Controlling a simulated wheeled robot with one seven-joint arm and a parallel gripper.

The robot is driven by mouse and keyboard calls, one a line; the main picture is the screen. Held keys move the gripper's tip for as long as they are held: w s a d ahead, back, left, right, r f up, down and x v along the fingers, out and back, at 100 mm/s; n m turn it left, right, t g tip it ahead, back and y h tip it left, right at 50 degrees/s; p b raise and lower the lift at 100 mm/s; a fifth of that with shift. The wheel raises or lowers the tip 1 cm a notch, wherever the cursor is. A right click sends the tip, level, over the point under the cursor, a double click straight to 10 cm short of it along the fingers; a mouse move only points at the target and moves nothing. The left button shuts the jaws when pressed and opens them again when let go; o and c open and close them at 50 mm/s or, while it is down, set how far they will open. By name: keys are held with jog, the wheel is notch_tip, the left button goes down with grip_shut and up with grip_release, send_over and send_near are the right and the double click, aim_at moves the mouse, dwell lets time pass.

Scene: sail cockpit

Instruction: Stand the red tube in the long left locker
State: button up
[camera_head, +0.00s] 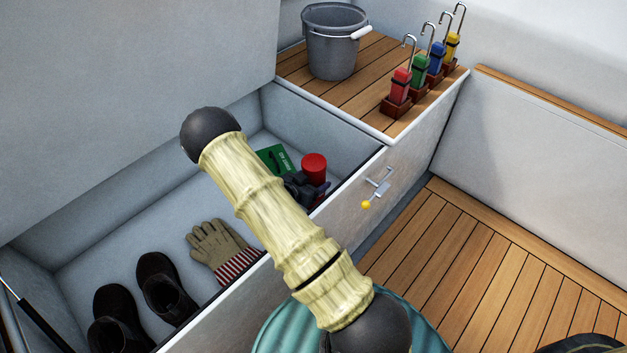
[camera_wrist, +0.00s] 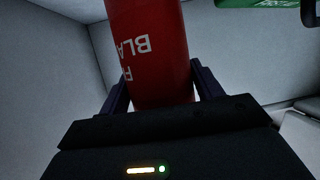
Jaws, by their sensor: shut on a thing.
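The red tube (camera_head: 314,168) is inside the open long left locker (camera_head: 120,230), near its right end. It looks upright, with its round top facing up. My gripper (camera_head: 305,188) is shut around it, partly hidden behind my arm in the head view. In the wrist view the red tube (camera_wrist: 150,55), with white lettering, sits between the two dark fingers (camera_wrist: 157,85). The tube's lower end is hidden in the head view, so I cannot tell whether it touches the locker floor.
A green item (camera_head: 272,157) with white print lies beside the tube. Gloves (camera_head: 222,248) and black boots (camera_head: 163,288) are further left in the locker. A bucket (camera_head: 334,50) and several coloured hooked items (camera_head: 398,88) stand on the wooden seat.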

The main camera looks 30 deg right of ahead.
jog(key=o, duration=1.3)
jog(key=shift+r, duration=0.2)
jog(key=shift+s+a+r, duration=0.1)
jog(key=shift+a+r, duration=0.05)
jog(key=shift+a, duration=0.15)
jog(key=p+v, duration=0.4)
jog(key=v, duration=0.7)
jog(key=shift+s+a, duration=0.1)
jog(key=shift+a, duration=0.1)
